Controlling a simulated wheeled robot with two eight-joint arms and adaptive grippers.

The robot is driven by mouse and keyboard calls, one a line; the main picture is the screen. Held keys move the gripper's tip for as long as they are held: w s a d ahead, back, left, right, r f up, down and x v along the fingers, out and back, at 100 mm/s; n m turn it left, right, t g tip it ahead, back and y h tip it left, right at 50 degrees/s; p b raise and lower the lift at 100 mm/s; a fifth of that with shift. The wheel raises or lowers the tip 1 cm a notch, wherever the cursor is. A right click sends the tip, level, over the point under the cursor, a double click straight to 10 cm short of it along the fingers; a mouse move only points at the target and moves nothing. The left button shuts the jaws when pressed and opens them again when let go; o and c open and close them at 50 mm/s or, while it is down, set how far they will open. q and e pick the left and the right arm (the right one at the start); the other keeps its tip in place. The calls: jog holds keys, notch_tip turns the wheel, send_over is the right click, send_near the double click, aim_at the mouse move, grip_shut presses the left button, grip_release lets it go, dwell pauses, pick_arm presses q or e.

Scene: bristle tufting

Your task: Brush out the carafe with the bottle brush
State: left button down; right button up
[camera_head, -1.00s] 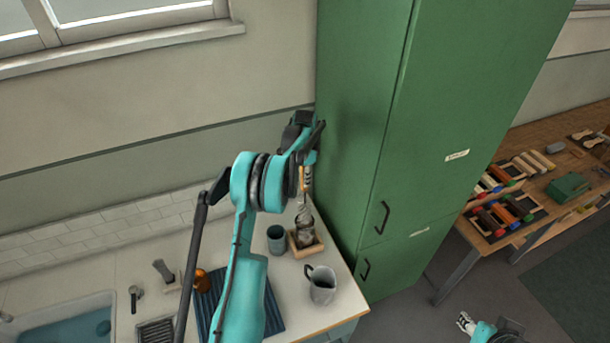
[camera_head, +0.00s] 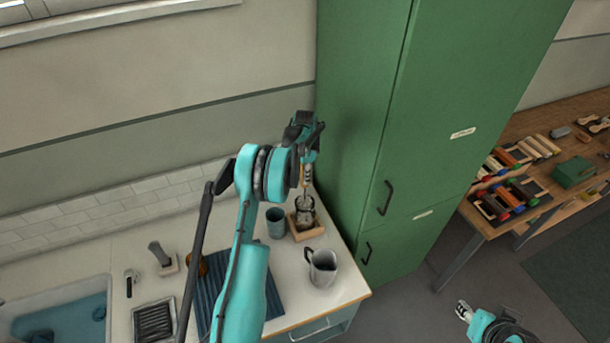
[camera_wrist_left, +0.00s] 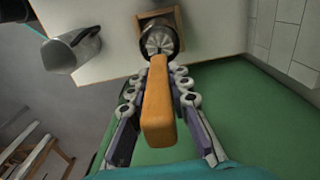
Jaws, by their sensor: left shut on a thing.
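The glass carafe (camera_head: 305,217) stands upright in a square wooden holder (camera_head: 314,233) near the counter's back right corner; its mouth shows in the left wrist view (camera_wrist_left: 158,38). My left gripper (camera_head: 308,162) is above it, shut on the orange handle of the bottle brush (camera_wrist_left: 158,105). The brush points down, and its pale head appears to be inside the carafe's mouth. How deep it reaches, and whether it touches the glass, I cannot tell. My right gripper (camera_head: 463,311) is low at the right, away from the counter; its opening is unclear.
A grey-blue cup (camera_head: 276,222) stands close left of the holder. A grey pitcher (camera_head: 322,268) stands in front. A ribbed dark mat (camera_head: 262,290) and sink (camera_head: 60,322) lie left. A tall green cabinet (camera_head: 395,130) rises close to the right of the carafe.

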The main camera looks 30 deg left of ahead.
pick_arm(q)
jog(key=shift+f+b, duration=2.05)
jog(key=shift+f, duration=0.6)
jog(key=shift+b, duration=0.3)
jog(key=shift+w+a, duration=0.5)
jog(key=shift+a, duration=0.1)
